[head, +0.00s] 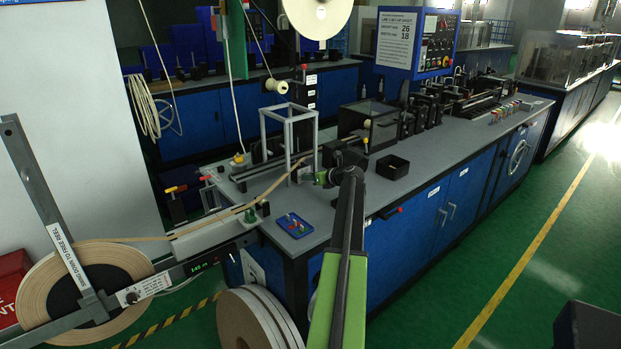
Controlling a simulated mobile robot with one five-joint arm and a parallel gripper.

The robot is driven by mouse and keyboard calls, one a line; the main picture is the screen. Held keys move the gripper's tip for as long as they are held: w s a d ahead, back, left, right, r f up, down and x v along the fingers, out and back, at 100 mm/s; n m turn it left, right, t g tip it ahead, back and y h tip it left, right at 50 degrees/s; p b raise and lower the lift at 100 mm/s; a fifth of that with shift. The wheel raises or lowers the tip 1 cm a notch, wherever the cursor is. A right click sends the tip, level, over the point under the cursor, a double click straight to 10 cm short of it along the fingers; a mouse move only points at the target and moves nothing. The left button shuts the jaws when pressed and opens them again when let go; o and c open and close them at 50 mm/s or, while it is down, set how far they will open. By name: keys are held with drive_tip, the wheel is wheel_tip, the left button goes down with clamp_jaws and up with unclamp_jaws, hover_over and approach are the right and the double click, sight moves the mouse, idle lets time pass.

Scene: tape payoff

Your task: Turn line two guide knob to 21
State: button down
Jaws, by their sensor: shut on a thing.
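A tan tape (262,197) runs from the large reel (40,300) at lower left up to the frame. A white set-up board (401,40) behind the bench shows the numbers 26 and 18.
A blue tray (292,225) with small coloured items lies at the near left corner. A dark clear-sided cover (367,125) stands behind.

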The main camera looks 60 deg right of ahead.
drive_tip(key=shift+s+d+f+m+t+y+b, duration=0.15)
drive_tip(key=shift+m+y+b, duration=0.2)
drive_tip(key=shift+m, duration=0.25)
drive_tip(key=shift+w+d+f+m+t+y+b, duration=0.1)
drive_tip(key=shift+m+t+y+b, duration=0.1)
drive_tip(key=shift+m+y, duration=0.35)
drive_tip(key=shift+s+d+m+t+y+b, duration=0.1)
drive_tip(key=shift+m+t+y+b, duration=0.25)
drive_tip(key=shift+m, duration=0.4)
drive_tip(key=shift+s+m+t+y+b, duration=0.1)
drive_tip(key=shift+m+y+b, duration=0.15)
drive_tip(key=shift+m+b, duration=0.35)
drive_tip(key=c, duration=1.3)
unclamp_jaws()
drive_tip(key=shift+w, duration=0.1)
drive_tip(key=shift+o, duration=0.2)
drive_tip(key=shift+r, duration=0.1)
drive_tip(key=p+v, duration=0.5)
drive_tip(key=v, duration=1.2)
drive_tip(key=shift+s, duration=0.3)
